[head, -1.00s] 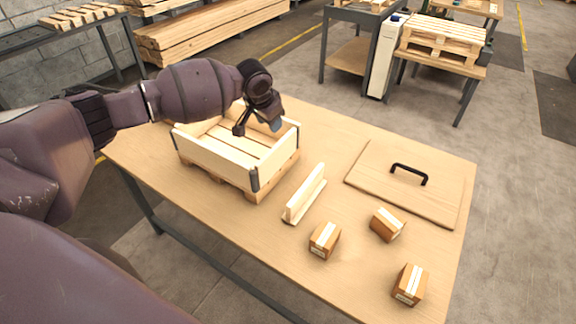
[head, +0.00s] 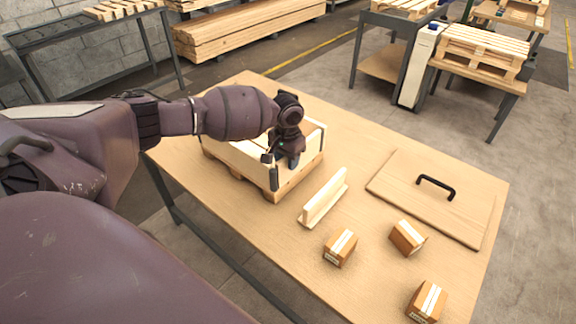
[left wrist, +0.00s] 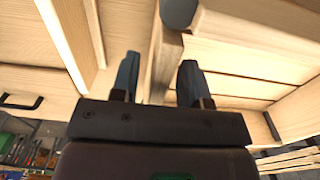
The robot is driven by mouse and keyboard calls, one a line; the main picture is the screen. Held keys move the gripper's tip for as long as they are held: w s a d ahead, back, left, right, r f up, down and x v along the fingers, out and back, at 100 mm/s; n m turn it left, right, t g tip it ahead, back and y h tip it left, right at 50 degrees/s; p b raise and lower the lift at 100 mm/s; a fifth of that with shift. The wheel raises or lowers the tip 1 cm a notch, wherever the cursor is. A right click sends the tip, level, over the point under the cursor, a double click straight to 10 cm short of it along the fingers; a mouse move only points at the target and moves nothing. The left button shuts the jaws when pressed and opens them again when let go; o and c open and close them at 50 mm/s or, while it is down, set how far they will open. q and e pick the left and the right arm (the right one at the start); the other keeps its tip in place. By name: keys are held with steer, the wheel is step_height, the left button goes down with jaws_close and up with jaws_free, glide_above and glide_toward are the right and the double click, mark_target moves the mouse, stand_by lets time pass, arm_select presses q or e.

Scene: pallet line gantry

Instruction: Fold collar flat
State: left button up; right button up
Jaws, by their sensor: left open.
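The wooden collar (head: 236,157) stands upright on a pallet (head: 298,181) at the table's left part, with dark hinges at its corners. My left gripper (head: 281,160) is at the collar's right end, low over the wall and near the front corner hinge. It hides much of that end wall. In the left wrist view the open fingers (left wrist: 158,80) point at a board edge of the collar (left wrist: 166,62), which shows between them with a grey hinge above. I cannot tell whether they touch it. My right gripper is not in view.
On the table (head: 285,235) lie a loose wooden piece (head: 323,198), a lid with a black handle (head: 415,205) and three small cartons (head: 340,247), (head: 407,238), (head: 426,301). A bench with a stacked pallet (head: 484,52) stands behind. The table's front middle is clear.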

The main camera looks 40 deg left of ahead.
arm_select(q)
steer(key=shift+f, duration=1.15)
jaws_close()
